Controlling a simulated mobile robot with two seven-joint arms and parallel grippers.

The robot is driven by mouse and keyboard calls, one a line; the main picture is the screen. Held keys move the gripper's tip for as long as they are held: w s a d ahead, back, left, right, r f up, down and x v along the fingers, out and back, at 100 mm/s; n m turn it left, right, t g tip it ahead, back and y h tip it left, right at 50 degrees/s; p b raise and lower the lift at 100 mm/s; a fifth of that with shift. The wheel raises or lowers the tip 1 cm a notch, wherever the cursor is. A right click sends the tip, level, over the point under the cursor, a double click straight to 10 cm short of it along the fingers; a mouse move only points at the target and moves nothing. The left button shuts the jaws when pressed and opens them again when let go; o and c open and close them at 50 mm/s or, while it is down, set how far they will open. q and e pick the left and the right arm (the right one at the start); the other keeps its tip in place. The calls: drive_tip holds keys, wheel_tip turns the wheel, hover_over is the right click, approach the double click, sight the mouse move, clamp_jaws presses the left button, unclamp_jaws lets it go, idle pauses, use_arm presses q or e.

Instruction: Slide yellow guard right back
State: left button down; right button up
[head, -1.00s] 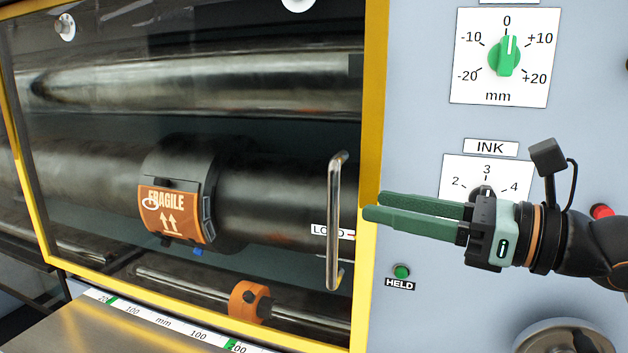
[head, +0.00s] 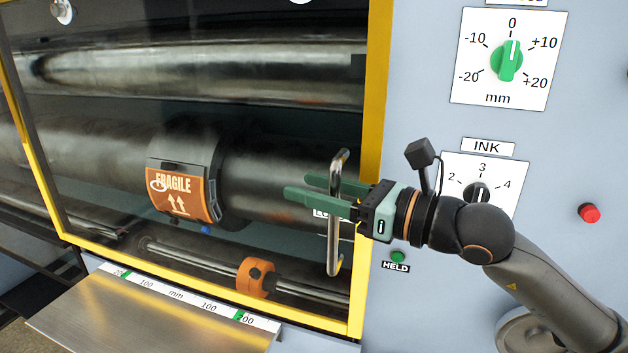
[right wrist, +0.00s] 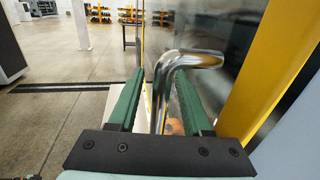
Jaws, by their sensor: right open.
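The yellow guard (head: 376,95) is a yellow-framed clear panel in front of the machine's rollers in the head view. Its upright chrome handle (head: 335,215) stands near the right edge of the panel. My right gripper (head: 308,188) is open, with its green fingers reaching left at the height of the handle's middle. In the right wrist view the handle (right wrist: 160,95) stands between the two open fingers (right wrist: 160,95), and no grip on it shows. My left gripper is not in view.
Right of the guard is a grey panel with a green mm knob (head: 507,60), an INK dial (head: 477,193), a red button (head: 589,213) and a green HELD light (head: 397,257). A metal shelf (head: 150,315) juts out below. Behind the guard is an orange FRAGILE plate (head: 183,192).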

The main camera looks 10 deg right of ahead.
clamp_jaws()
idle(0.4)
idle(1.1)
